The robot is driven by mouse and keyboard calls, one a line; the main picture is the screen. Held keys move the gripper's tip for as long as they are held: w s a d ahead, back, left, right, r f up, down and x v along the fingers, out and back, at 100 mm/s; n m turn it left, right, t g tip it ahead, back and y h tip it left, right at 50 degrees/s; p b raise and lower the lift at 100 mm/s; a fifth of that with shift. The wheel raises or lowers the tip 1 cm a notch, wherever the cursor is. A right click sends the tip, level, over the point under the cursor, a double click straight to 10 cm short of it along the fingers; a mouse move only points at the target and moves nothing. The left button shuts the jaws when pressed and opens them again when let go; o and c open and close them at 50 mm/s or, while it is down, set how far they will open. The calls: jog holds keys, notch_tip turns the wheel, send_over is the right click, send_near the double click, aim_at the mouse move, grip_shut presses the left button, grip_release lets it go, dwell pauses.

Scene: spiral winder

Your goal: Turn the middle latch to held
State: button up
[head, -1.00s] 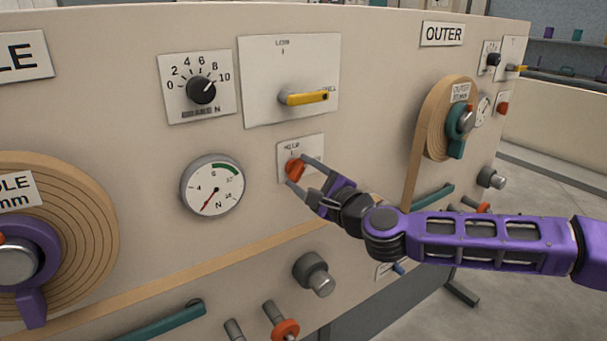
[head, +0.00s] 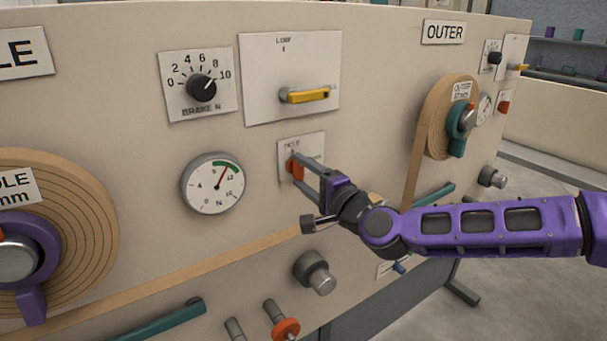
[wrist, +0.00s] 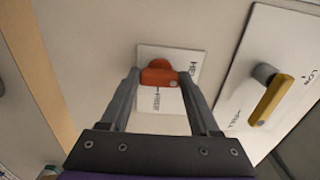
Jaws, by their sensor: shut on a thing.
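The middle latch is a small orange knob (head: 293,166) on a white plate (head: 315,146), with the HELD label above it in the head view. My gripper (head: 299,174) is shut on this latch, and its fingers hide part of it. In the wrist view the orange latch (wrist: 158,78) sits between the two fingertips of my gripper (wrist: 160,74). Its bar lies across the picture, with its pale-dotted end toward the HELD word at the right. The other word on the plate is below the latch there.
A yellow lever (head: 306,96) on a larger plate is just above the latch. A round gauge (head: 213,184) is to the left, with a black brake dial (head: 201,88) above it. A tan web strip (head: 205,270) and a grey knob (head: 316,273) lie below.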

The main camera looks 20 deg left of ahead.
dwell(0.4)
jog(key=o, duration=1.4)
jog(key=shift+c, duration=0.2)
